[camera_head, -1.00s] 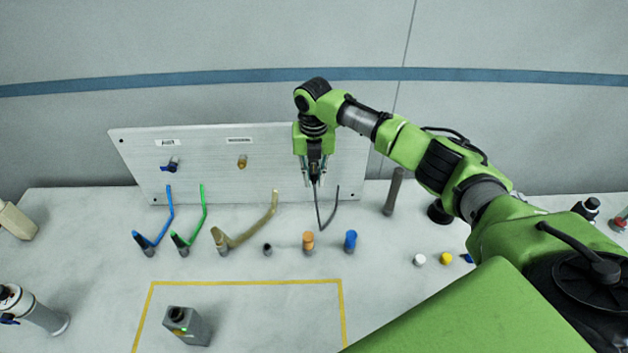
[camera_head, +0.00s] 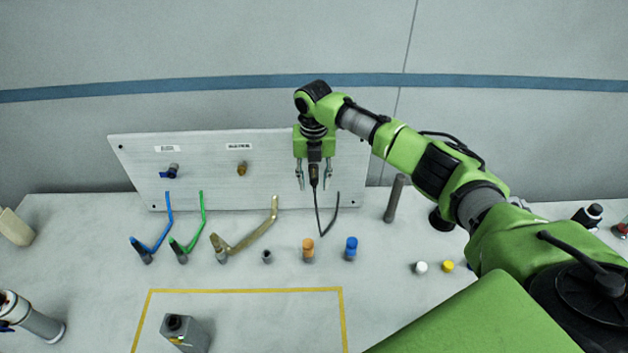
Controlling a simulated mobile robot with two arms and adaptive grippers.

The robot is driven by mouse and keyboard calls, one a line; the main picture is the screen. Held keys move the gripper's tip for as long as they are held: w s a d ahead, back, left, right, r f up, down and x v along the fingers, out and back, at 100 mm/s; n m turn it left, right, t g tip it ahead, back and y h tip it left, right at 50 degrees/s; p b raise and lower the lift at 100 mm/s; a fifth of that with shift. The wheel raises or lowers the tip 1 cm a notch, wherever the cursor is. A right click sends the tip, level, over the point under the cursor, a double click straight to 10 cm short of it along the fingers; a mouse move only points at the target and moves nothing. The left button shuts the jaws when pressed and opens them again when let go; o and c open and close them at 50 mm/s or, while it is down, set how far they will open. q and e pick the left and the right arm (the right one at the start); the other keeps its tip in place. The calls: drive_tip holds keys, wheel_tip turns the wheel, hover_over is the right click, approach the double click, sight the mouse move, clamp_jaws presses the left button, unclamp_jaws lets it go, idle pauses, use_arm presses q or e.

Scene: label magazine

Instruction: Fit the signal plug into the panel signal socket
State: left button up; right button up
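The signal plug (camera_head: 314,178) is a small dark plug with a thin black cable (camera_head: 320,222) hanging from it. It is at the right part of the upright light-grey panel (camera_head: 205,190). My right gripper (camera_head: 314,178) is in front of the panel, its two fingers spread apart on either side of the plug, with visible gaps. The panel signal socket cannot be seen; the gripper and plug cover that area, so I cannot tell how deep the plug sits. The cable loops down and back up to the panel's lower edge. My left gripper is not in view.
A blue-handled valve (camera_head: 171,171) and a brass fitting (camera_head: 242,168) sit on the panel. Blue, green and tan hoses (camera_head: 250,232) stand before it, beside orange (camera_head: 308,245) and blue (camera_head: 351,244) caps. A grey box (camera_head: 186,335) stands inside the yellow outline.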

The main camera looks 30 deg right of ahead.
sight(314, 177)
wheel_tip(314, 177, up, 12)
idle(0.4)
drive_tip(key=shift+a+f, duration=0.1)
drive_tip(key=shift+f, duration=0.05)
idle(0.3)
